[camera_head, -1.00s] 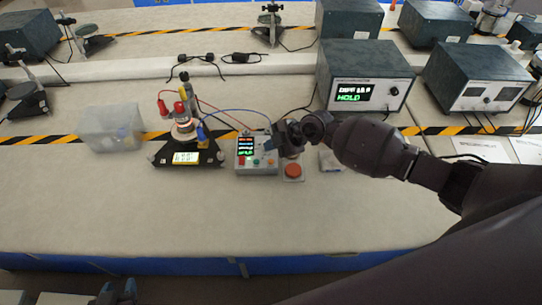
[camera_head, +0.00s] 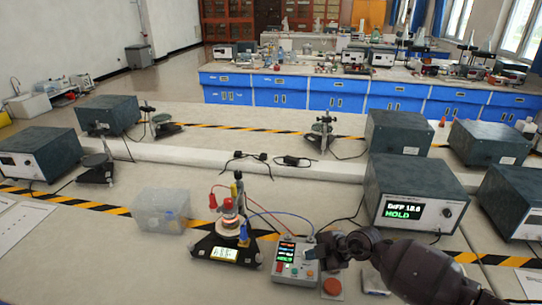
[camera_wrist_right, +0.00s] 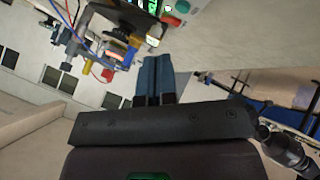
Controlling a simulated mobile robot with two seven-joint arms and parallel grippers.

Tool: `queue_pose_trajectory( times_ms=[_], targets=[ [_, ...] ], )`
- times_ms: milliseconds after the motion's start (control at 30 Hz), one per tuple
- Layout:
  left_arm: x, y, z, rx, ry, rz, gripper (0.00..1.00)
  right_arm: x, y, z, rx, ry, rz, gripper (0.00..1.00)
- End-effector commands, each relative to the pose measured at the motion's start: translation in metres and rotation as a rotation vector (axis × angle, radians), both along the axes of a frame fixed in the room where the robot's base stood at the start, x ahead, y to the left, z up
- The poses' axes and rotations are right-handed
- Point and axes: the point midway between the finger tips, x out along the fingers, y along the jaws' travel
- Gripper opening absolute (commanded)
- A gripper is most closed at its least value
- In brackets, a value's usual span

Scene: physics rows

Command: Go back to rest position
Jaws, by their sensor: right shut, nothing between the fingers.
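My right gripper (camera_head: 313,251) reaches in from the lower right in the head view, over the right edge of a grey control box (camera_head: 290,270) with a lit screen and coloured buttons. In the right wrist view its two blue fingers (camera_wrist_right: 154,76) are together with nothing between them. Whether it touches the box I cannot tell. My left gripper is not in view.
Left of the box stands a black-based device (camera_head: 217,248) with wires. A clear plastic bin (camera_head: 160,212) is farther left. A red button (camera_head: 333,287) is below my right wrist. A meter reading HOLD (camera_head: 415,200) stands behind my arm.

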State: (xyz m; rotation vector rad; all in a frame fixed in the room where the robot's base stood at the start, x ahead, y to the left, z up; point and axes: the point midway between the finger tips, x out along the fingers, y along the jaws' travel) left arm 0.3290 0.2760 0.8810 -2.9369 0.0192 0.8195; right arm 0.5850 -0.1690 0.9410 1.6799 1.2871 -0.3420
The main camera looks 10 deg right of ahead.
Motion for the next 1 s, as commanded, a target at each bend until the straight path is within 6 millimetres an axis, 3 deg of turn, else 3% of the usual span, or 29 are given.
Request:
queue_pose_trajectory(
  times_ms=[167,267,500,700,867,1000],
  targets=[
    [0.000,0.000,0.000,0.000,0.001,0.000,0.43,0.004,0.002,0.005,-0.033,-0.111,0.084,0.00],
    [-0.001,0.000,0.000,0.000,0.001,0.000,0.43,0.009,0.012,0.018,0.003,-0.232,0.149,0.00],
    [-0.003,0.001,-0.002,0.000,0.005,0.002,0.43,0.025,0.045,0.097,0.217,-0.571,0.159,0.00],
    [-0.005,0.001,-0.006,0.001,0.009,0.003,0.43,0.024,0.047,0.136,0.382,-0.732,-0.018,0.00],
    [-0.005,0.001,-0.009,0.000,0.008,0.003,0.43,0.016,0.029,0.141,0.469,-0.756,-0.234,0.00],
    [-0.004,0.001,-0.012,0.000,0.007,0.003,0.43,0.002,0.006,0.125,0.514,-0.699,-0.446,0.00]
  ],
)
